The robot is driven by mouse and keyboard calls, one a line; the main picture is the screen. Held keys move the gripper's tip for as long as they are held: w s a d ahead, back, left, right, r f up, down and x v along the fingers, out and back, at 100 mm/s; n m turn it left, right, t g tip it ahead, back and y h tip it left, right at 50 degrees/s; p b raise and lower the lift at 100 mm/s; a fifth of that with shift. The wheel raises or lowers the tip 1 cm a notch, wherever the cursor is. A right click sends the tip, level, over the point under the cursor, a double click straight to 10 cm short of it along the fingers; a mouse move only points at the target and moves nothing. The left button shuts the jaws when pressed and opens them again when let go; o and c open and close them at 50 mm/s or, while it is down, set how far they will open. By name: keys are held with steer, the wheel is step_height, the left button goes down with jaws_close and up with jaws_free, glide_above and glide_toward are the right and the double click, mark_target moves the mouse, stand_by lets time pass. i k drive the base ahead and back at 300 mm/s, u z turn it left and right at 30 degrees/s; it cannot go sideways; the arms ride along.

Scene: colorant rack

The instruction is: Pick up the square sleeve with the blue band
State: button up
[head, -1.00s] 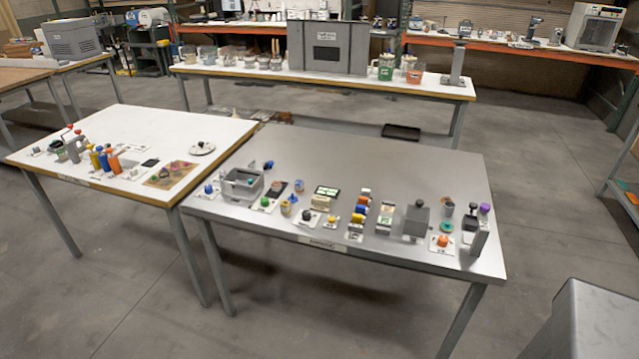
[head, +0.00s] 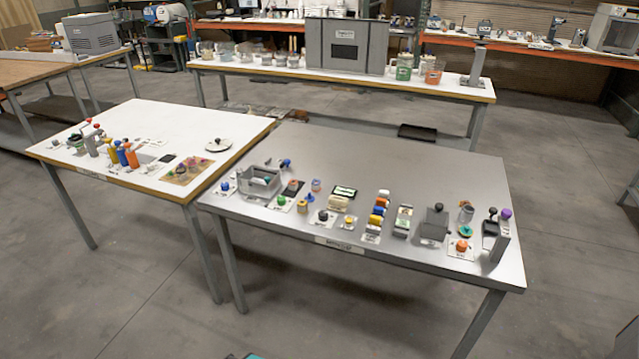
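I cannot pick out the square sleeve with the blue band for sure; the pieces on the grey metal table (head: 420,175) are too small. A column of coloured pieces (head: 378,215) in white, orange, blue and yellow stands right of the middle of that table. Other blue spots are a small blue piece (head: 311,198) left of the middle and a blue knob (head: 225,187) at the left end. My gripper is not in view.
A grey open bin (head: 262,190), a grey block (head: 435,222) and an orange knob (head: 462,246) stand along the metal table's front. Its back half is clear. A white table (head: 150,115) with coloured bottles adjoins at left. Floor in front is open.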

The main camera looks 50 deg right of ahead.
mark_target(316, 186)
steer(key=u, duration=0.05)
steer(key=i, duration=1)
steer(key=z, duration=0.05)
